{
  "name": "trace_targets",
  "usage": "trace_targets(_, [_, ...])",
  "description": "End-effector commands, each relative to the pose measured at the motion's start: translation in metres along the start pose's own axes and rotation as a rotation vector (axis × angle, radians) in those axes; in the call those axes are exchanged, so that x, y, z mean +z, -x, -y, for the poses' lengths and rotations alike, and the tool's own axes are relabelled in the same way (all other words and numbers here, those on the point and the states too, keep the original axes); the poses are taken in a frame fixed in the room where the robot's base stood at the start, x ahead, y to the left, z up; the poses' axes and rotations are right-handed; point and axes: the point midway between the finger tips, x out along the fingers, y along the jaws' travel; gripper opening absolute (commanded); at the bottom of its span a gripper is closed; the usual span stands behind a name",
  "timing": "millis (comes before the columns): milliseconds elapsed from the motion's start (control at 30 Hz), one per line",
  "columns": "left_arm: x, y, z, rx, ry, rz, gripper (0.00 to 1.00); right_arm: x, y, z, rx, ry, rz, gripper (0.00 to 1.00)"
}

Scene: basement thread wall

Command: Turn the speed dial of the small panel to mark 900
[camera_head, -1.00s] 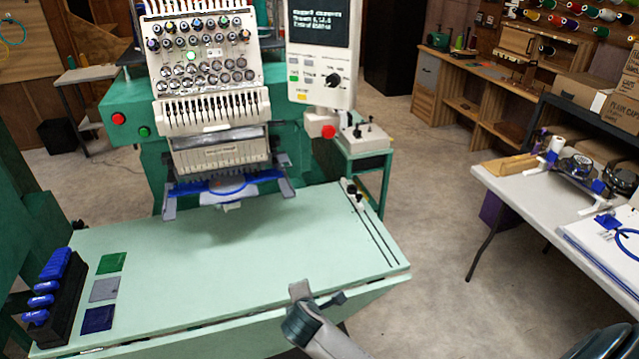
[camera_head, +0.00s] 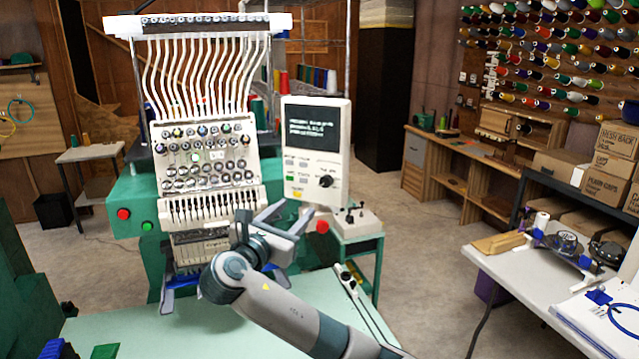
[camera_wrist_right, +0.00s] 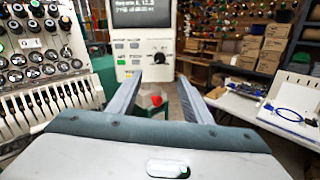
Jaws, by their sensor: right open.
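The small panel (camera_head: 316,140) is a white upright box with a dark screen, right of the embroidery machine's needle head. Its speed dial (camera_head: 326,181) is a black round knob at the lower right of the panel; the dial also shows in the right wrist view (camera_wrist_right: 159,57). The marks around it are too small to read. My right gripper (camera_head: 292,212) is open and empty, in front of and below the panel, apart from the dial. In the right wrist view its two fingers (camera_wrist_right: 162,86) point toward the panel. My left gripper is not in view.
A red stop button (camera_head: 322,227) sits just under the panel, near my right gripper. The needle head (camera_head: 205,165) with rows of knobs stands close on the left. A white table (camera_head: 500,262) with hoops is at the right. Floor is free between them.

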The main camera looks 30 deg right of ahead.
Motion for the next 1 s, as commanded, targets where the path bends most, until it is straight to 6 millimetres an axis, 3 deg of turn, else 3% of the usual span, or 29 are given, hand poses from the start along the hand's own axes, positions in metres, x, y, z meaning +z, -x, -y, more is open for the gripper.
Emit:
trace_targets(467, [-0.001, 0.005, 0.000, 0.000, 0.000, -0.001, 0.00, -0.001, -0.009, 0.000, 0.000, 0.000, -0.002, 0.45])
trace_targets(667, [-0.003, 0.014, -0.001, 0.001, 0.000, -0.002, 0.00, 0.001, -0.032, 0.001, -0.002, 0.001, -0.002, 0.45])
trace_targets(1000, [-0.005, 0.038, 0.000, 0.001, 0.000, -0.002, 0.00, 0.002, -0.091, 0.001, -0.002, 0.002, -0.003, 0.45])
